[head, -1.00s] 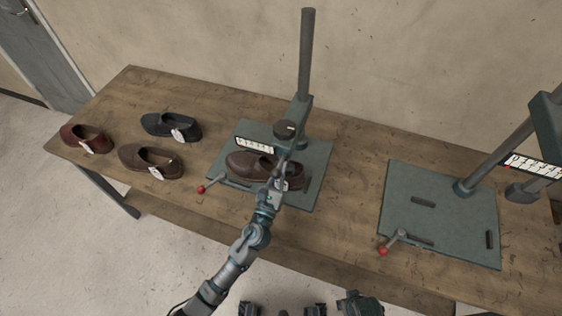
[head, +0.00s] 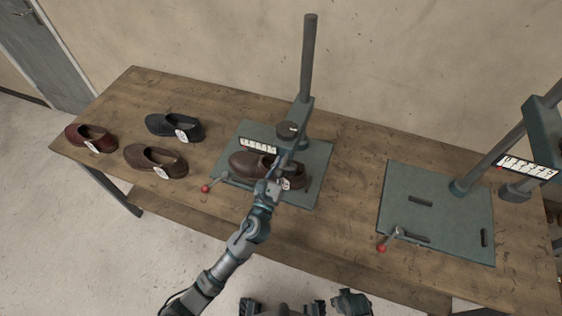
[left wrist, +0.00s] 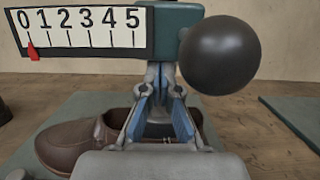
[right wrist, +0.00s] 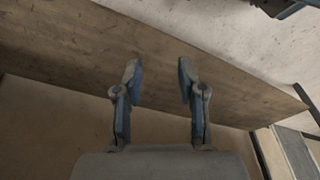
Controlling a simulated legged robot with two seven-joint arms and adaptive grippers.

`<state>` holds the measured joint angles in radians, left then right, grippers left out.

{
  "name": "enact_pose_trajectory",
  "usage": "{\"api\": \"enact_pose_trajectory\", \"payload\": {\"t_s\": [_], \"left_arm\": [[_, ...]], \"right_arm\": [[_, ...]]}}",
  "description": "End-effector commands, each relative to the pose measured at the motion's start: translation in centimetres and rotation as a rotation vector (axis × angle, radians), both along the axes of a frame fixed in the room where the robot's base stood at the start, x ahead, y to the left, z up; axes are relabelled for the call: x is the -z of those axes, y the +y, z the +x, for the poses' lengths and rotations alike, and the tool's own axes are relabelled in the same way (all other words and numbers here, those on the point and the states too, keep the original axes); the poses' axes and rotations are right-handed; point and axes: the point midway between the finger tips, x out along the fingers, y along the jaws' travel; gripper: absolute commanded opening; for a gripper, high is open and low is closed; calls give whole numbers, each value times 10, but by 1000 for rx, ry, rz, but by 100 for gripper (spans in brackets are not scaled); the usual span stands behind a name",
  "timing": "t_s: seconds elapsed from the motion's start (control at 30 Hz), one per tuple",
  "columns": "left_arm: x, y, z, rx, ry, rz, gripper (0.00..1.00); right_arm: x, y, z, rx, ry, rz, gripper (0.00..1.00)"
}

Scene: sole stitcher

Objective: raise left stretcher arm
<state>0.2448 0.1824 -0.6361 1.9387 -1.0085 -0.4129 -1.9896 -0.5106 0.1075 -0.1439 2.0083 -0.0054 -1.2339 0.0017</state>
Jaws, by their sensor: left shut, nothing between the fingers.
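The left stretcher arm (head: 300,122) is a grey-green block on a dark upright post, over a brown shoe (head: 248,163) on the left base plate (head: 318,160). In the left wrist view, its scale (left wrist: 80,27) reads 0 to 5 with the red pointer near 0, and a dark ball knob (left wrist: 220,55) shows at the right. My left gripper (head: 287,163) is shut and empty, its fingertips (left wrist: 162,72) close below the arm's block and in front of the shoe. Whether they touch the block is unclear. My right gripper (right wrist: 158,67) is open and empty.
Three loose shoes, red (head: 90,138), black (head: 172,127) and brown (head: 155,160), lie at the table's left. A red-tipped lever (head: 206,188) is at the left plate's front. A second station with an empty plate (head: 440,205) stands right. Table (head: 345,215) between them is clear.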

Motion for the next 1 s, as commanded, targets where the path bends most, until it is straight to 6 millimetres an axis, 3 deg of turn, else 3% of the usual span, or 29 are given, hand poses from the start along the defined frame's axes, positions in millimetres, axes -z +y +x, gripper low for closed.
{"api": "enact_pose_trajectory", "payload": {"t_s": [0.27,0.4,0.6,0.87,0.93,1.0], "left_arm": [[-36,-2,0,0,-6,2,0],[-55,-2,0,0,-7,1,0],[-79,-2,0,1,-6,2,0],[-103,-2,0,1,-4,1,0],[-110,-2,0,2,-3,0,0],[-117,-2,0,2,-3,0,0]], "right_arm": [[63,-4,-20,-7,25,-3,40],[103,-9,-49,-14,45,-7,40],[142,-19,-107,-24,74,-12,40],[158,-34,-182,-34,107,-19,40],[155,-37,-193,-36,109,-20,40],[147,-36,-188,-35,101,-18,40]]}}
